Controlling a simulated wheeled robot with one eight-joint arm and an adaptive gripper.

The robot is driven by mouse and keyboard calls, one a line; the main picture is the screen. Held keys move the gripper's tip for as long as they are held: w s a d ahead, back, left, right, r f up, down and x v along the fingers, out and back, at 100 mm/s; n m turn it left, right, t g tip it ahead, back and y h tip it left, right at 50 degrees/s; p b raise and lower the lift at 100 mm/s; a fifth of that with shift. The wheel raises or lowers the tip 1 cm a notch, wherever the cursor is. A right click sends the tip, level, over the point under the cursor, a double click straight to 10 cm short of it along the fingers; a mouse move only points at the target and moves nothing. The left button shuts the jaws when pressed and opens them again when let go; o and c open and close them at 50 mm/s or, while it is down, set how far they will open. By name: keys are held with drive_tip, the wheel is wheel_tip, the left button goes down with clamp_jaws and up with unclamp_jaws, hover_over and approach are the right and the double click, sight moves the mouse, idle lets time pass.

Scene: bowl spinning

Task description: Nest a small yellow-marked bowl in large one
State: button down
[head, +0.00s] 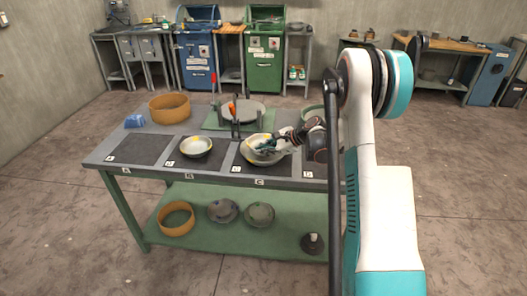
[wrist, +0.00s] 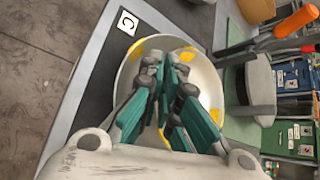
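A whitish bowl with yellow patches (head: 252,157) sits at mat C, the larger-looking of two bowls on the table front. It also fills the middle of the wrist view (wrist: 205,75). A smaller whitish bowl with yellow marks (head: 196,146) rests upright on mat B. My gripper (head: 266,147) reaches into the bowl at mat C from the right. In the wrist view its teal fingers (wrist: 168,64) lie over the bowl's inside, tips close together. Whether they pinch anything is hidden, and I cannot tell whether a second bowl lies inside.
Mat A (head: 135,150) is empty. An orange ring-shaped container (head: 170,107) and a blue block (head: 134,121) stand at the back left. A round grey plate (head: 243,110) and upright tools with red and orange handles (head: 233,108) stand behind mat C. My arm covers the table's right end.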

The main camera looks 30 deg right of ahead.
drive_tip(key=c, duration=1.7)
unclamp_jaws()
drive_tip(key=v, duration=1.2)
drive_tip(key=shift+d+r, duration=0.1)
drive_tip(key=shift+w, duration=0.1)
